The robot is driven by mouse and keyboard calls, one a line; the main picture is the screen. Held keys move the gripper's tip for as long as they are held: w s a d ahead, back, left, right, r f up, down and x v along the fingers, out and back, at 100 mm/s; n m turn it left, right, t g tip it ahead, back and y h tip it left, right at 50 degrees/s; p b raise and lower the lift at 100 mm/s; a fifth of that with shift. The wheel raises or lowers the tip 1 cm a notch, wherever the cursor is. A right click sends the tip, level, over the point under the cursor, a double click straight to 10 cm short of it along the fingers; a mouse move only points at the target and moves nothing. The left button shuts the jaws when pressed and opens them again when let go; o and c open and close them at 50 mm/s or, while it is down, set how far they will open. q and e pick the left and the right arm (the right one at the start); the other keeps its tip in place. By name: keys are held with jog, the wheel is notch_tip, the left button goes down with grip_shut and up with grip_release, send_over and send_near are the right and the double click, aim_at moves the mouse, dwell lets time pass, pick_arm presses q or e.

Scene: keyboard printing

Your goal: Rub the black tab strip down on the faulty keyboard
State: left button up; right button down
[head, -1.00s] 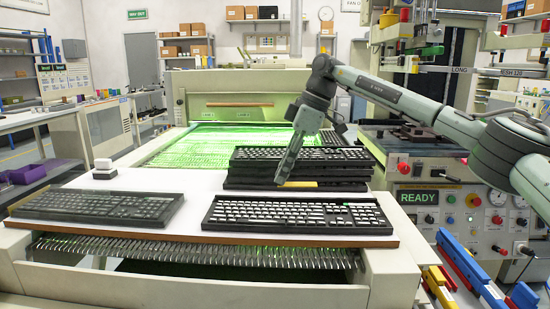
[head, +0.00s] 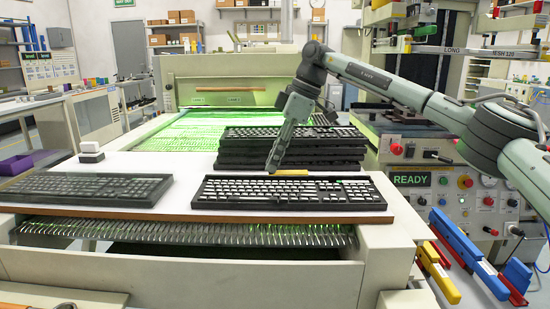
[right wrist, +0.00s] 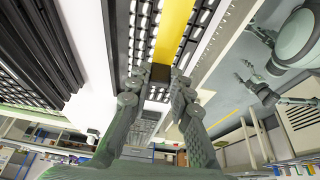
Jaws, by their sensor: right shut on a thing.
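A keyboard with bright white key marks (head: 285,193) lies on the white table at front centre; it also shows in the right wrist view (right wrist: 141,38). A second, duller keyboard (head: 75,189) lies to its left. I cannot tell which one is faulty, and I cannot make out a black tab strip. My right gripper (head: 271,172) is shut on the dark end of a yellow bar (head: 293,173), also in the right wrist view (right wrist: 173,28). It holds the bar low at the front keyboard's far edge; contact cannot be told. My left gripper is not in view.
A stack of black keyboards (head: 288,161) stands just behind the front keyboard. A control panel with a READY display (head: 408,180) is at right. Bare white table (head: 178,166) lies between the keyboards.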

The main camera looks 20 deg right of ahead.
jog(key=shift+f, duration=0.65)
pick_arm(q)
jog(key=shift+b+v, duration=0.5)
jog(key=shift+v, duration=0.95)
pick_arm(e)
jog(key=shift+f, duration=1.2)
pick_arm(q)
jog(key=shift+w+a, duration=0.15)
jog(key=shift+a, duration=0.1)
pick_arm(e)
jog(key=shift+f, duration=0.3)
jog(key=c, duration=1.3)
grip_release()
